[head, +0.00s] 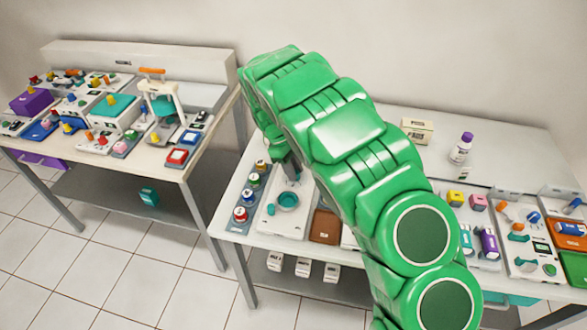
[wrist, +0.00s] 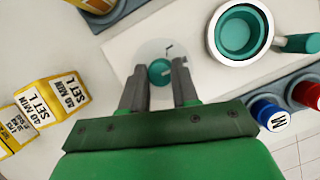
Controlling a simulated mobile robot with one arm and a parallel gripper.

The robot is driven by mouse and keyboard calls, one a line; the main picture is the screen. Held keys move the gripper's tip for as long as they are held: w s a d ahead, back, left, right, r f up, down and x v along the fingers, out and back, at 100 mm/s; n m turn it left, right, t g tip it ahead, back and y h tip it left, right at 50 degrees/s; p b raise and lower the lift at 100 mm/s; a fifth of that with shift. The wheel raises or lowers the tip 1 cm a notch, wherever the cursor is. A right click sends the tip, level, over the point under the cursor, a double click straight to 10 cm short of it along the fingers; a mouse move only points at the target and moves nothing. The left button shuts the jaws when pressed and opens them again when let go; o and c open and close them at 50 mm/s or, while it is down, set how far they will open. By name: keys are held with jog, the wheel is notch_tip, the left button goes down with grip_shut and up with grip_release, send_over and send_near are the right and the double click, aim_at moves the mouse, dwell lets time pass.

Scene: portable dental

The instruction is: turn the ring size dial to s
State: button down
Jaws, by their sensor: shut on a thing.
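The ring size dial shows in the wrist view as a pale round disc with a teal knob (wrist: 160,72) at its centre, on a white panel (wrist: 130,45). A dark mark shows near the disc's upper right edge; I cannot read any size letters. My gripper (wrist: 159,75) is over the dial, one finger on each side of the knob, shut on it. In the head view my gripper (head: 290,168) is partly hidden by my green arm, above the white board at the right table's left end. The dial is hidden there.
A teal cup with a white rim (wrist: 238,33) and a teal handle (wrist: 298,43) stand close right of the dial. Blue (wrist: 270,115) and red (wrist: 308,95) caps are at lower right. Yellow boxes (wrist: 55,97) stand at left. A second crowded table (head: 120,150) is at far left.

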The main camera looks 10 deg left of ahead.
jog(key=m+g, duration=0.1)
jog(key=m, duration=0.3)
jog(key=shift+w+y, duration=0.1)
jog(key=shift+y, duration=0.3)
jog(key=shift+d+m+g+y, duration=0.1)
jog(key=shift+m+g+y, duration=0.45)
jog(key=shift+m, duration=1.35)
jog(key=shift+g, duration=0.25)
jog(key=c, duration=0.8)
grip_release()
jog(key=shift+c, duration=0.2)
jog(key=shift+w+r, duration=0.1)
jog(key=shift+r, duration=0.05)
jog(key=v, duration=0.7)
jog(key=shift+r, duration=0.25)
